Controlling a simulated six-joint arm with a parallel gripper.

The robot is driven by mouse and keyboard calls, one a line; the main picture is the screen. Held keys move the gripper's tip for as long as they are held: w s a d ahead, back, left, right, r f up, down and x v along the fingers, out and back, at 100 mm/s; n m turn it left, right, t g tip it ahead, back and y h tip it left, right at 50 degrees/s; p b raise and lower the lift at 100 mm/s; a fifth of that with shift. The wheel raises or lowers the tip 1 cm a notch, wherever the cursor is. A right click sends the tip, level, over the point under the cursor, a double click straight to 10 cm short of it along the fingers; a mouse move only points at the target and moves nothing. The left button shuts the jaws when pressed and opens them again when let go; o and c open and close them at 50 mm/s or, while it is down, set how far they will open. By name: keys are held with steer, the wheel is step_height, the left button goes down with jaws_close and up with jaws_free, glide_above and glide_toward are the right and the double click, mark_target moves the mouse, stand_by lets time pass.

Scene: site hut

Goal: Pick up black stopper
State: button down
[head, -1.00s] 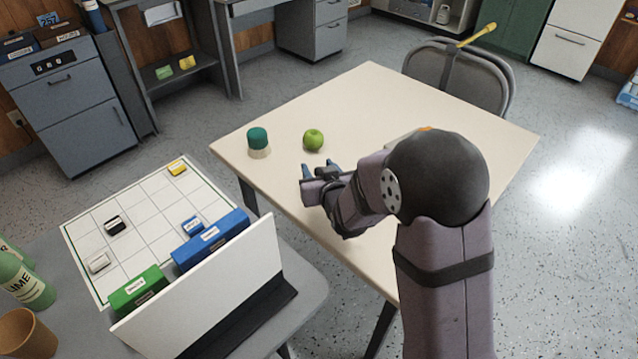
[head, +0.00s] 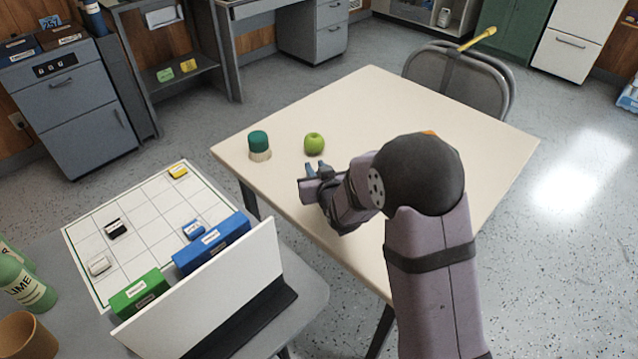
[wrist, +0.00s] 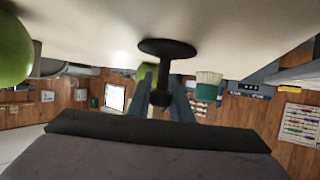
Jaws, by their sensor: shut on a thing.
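The black stopper (wrist: 168,48) shows in the wrist view, which looks upside down. It has a wide flat disc and a narrower stem with a knob. My gripper (wrist: 160,97) is shut on its stem, one blue-grey finger on each side. The disc is close to the cream tabletop; I cannot tell whether they touch. In the head view my gripper (head: 315,171) is low over the table, just in front of a green apple (head: 314,144). The stopper is hidden there.
On the cream table (head: 400,110), a teal-topped brush (head: 258,146) stands left of the apple. A large green round thing (wrist: 12,50) is close by at left in the wrist view.

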step_height(320, 180, up, 10)
stand_by(0.6)
